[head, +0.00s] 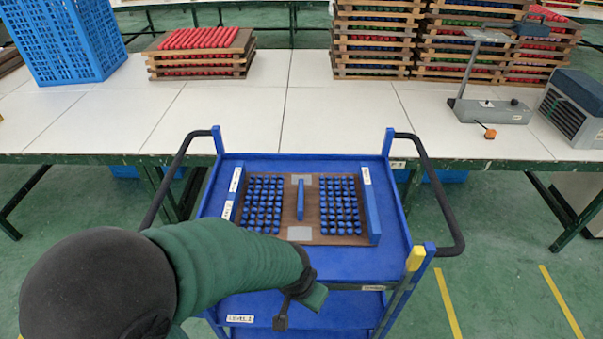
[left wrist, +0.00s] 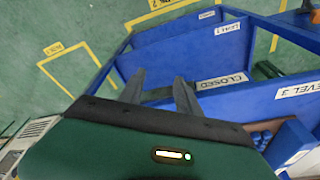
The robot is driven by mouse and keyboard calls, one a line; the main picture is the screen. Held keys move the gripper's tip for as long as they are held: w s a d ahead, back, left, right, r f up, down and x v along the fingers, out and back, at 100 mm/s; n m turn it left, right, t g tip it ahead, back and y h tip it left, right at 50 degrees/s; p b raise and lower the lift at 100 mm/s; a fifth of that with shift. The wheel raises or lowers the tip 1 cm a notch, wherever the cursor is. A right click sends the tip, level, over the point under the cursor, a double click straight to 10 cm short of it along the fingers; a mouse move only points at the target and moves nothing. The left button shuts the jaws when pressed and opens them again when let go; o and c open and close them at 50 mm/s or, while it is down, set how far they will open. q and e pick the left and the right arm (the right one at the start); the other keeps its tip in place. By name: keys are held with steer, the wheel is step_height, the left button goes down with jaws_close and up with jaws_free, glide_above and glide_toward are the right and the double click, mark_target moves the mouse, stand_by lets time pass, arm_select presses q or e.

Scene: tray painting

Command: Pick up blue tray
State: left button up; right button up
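The blue tray (head: 291,215) is a brown board with rows of small blue pieces on both sides, blue side walls and an upright blue middle handle. It lies flat on the top shelf of a blue cart (head: 230,290). My left gripper (head: 299,301) is in front of the tray, over the cart's near edge, apart from the tray. In the left wrist view its two dark fingers (left wrist: 160,88) are spread with nothing between them. A corner of the tray with blue pieces (left wrist: 262,139) shows at lower right there. My right gripper is in neither view.
Black handles (head: 440,190) curve out from both cart sides, and a yellow-capped post (head: 415,258) stands at the near right corner. Behind is a white table (head: 260,115) with a blue crate (head: 65,40), stacked wooden trays (head: 375,40) and a grey stand (head: 490,110).

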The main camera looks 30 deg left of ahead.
arm_select(q)
steer(key=w+p+v, duration=0.2)
steer(key=p+v, duration=0.3)
steer(key=v, duration=0.2)
step_height(320, 180, up, 9)
steer(key=n+t+y, duration=0.1)
steer(key=n+y, duration=0.1)
steer(key=n, duration=0.4)
glide_above(301, 195)
steer(key=s+d, duration=0.3)
steer(key=s, duration=0.2)
steer(key=x, duration=0.9)
steer(key=shift+w+a+f, duration=0.1)
steer(key=shift+w+a, duration=0.05)
steer(key=shift+w, duration=0.1)
steer(key=x, duration=0.5)
steer(key=shift+w+a+f+p, duration=0.15)
steer(key=shift+w+a+p, duration=0.2)
steer(key=shift+w+p, duration=0.05)
steer(key=shift+s, duration=0.1)
steer(key=c, duration=0.4)
jaws_close()
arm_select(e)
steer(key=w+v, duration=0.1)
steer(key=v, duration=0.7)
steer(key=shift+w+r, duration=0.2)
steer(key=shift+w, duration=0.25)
